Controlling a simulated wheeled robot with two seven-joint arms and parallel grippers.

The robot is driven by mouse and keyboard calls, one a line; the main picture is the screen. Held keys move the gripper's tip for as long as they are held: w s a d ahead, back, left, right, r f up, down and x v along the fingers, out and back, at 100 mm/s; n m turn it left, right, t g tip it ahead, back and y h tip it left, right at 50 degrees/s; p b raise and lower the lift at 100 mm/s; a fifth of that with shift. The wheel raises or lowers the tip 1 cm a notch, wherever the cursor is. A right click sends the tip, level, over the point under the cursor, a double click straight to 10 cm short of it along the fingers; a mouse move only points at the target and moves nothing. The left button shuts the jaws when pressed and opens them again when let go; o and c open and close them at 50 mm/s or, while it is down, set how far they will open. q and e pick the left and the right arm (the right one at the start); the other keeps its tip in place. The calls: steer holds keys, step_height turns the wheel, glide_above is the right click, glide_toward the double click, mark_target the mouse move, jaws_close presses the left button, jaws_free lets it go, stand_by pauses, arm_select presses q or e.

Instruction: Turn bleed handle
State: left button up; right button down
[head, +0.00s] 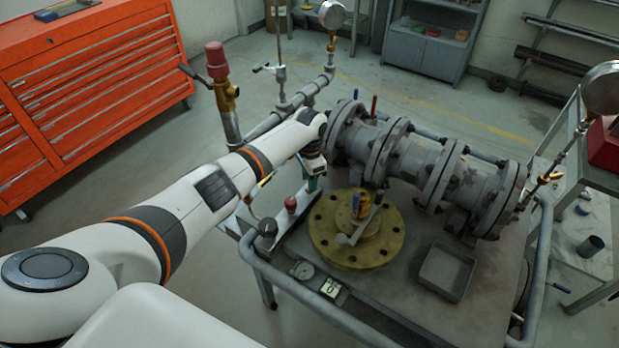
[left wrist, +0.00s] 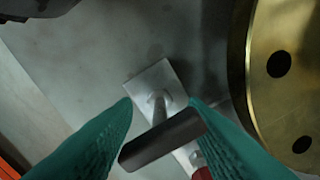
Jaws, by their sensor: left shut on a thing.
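My left gripper (head: 315,182) reaches over the left side of the work table, beside the brass flange (head: 326,246). Its green fingers also show in the left wrist view (left wrist: 159,118). They are shut on the bleed handle (left wrist: 160,141), a short dark bar set crosswise on a thin stem. The stem rises from a pale metal plate (left wrist: 151,82). The bar lies slanted between the fingers, which partly cover its surroundings. In the head view the handle is hidden by my arm and gripper. My right gripper is not in view.
A grey flanged valve body (head: 414,170) lies behind the brass flange. A red-capped brass fitting (head: 217,75) stands on a pipe to the left. A grey tray (head: 446,271) lies at right.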

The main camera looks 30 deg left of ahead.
arm_select(q)
steer(key=shift+m, duration=0.3)
steer(key=o, duration=1)
steer(key=shift+c, duration=0.2)
step_height(320, 180, up, 12)
steer(key=shift+b, duration=0.4)
steer(key=shift+f, duration=0.1)
